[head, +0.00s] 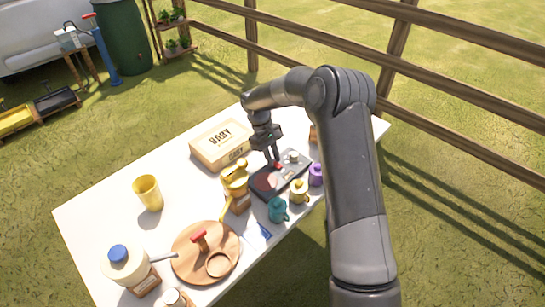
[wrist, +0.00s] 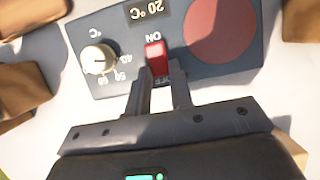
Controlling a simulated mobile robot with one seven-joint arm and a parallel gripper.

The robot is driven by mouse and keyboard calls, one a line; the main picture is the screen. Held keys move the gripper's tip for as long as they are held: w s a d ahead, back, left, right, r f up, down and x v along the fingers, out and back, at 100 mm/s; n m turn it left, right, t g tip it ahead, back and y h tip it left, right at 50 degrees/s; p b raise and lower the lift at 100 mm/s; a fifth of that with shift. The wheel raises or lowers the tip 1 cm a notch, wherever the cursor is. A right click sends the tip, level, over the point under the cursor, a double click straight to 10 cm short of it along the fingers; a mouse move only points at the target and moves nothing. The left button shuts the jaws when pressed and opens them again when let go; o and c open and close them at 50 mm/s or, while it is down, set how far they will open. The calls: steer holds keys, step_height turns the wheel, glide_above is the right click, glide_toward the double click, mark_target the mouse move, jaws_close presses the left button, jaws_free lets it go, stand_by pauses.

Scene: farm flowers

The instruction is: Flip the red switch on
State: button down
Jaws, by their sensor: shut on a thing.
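The red switch (wrist: 155,55) stands on a dark grey device (wrist: 120,38) with ON and OFF marks, a cream dial, a 20 °C display and a round red plate (wrist: 222,28). In the head view the device (head: 258,194) lies on the white table. My gripper (wrist: 160,82) reaches down to the switch, with one finger on each side of its OFF end. The jaws are shut on the switch. In the head view my gripper (head: 275,162) is over the device, and the fingers partly hide the switch there.
A cardboard box (head: 220,146) is behind the device. A yellow grinder (head: 235,180) stands close on its left. Teal (head: 278,210), yellow (head: 299,192) and purple (head: 316,175) pots line its near side. The table's left part is mostly clear around a yellow cup (head: 148,193).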

steer(key=shift+s+d+r+t+y, duration=0.15)
steer(key=shift+s+d+t+y, duration=0.05)
steer(key=shift+t+y, duration=0.45)
steer(key=shift+s+d+r+t+y, duration=0.1)
steer(key=shift+s+d+t+y, duration=0.1)
steer(key=shift+t+y, duration=0.45)
steer(key=c, duration=1.3)
jaws_free()
steer(key=r, duration=1)
steer(key=shift+w+a+r, duration=0.25)
steer(key=shift+w+r, duration=0.05)
steer(key=shift+r, duration=0.1)
